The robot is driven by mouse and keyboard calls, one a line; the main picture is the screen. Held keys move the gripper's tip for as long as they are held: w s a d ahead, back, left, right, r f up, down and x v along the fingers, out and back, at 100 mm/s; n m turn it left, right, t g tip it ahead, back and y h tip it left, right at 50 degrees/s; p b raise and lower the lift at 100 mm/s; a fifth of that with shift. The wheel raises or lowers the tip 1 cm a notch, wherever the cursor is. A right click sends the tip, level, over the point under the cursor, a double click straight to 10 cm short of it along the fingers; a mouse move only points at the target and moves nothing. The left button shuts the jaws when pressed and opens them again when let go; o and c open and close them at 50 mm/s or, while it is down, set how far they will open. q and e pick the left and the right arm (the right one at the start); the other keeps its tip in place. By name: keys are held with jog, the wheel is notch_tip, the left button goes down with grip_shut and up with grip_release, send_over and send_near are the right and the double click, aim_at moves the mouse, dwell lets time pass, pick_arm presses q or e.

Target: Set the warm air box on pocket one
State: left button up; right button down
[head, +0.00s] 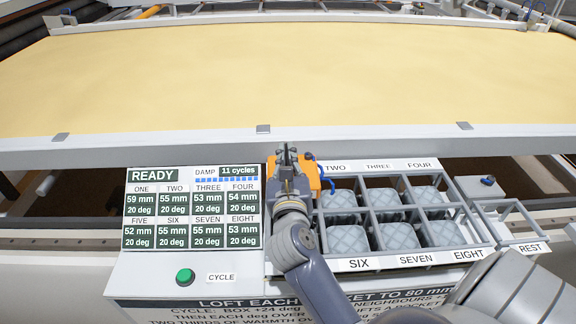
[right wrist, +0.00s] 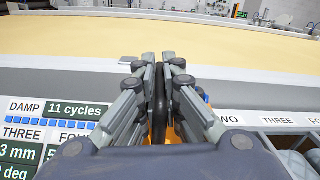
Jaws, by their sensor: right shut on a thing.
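The warm air box (head: 314,176) is orange with a short blue hose. It sits at the upper left corner of the pocket grid (head: 380,208), where pocket one is. The box and my arm hide pocket one and its label. My right gripper (head: 288,160) is over the box, shut on its dark upright handle (right wrist: 160,100). In the right wrist view a sliver of orange shows below the fingers. I cannot tell whether the box rests on the frame or hangs just above it. My left gripper is not in view.
A display panel (head: 192,208) reads READY, with a green button (head: 185,276) below it. Grey quilted pads fill the pockets on the right. A pale rail and yellow quilt (head: 290,80) lie behind.

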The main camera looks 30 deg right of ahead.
notch_tip(320, 180, down, 3)
jog(key=shift+r, duration=0.15)
jog(key=c, duration=1.8)
grip_release()
jog(key=shift+f, duration=0.2)
jog(key=shift+o, duration=0.2)
jog(key=shift+r, duration=0.1)
jog(key=b+v, duration=0.4)
jog(key=v, duration=0.8)
jog(key=shift+s, duration=0.1)
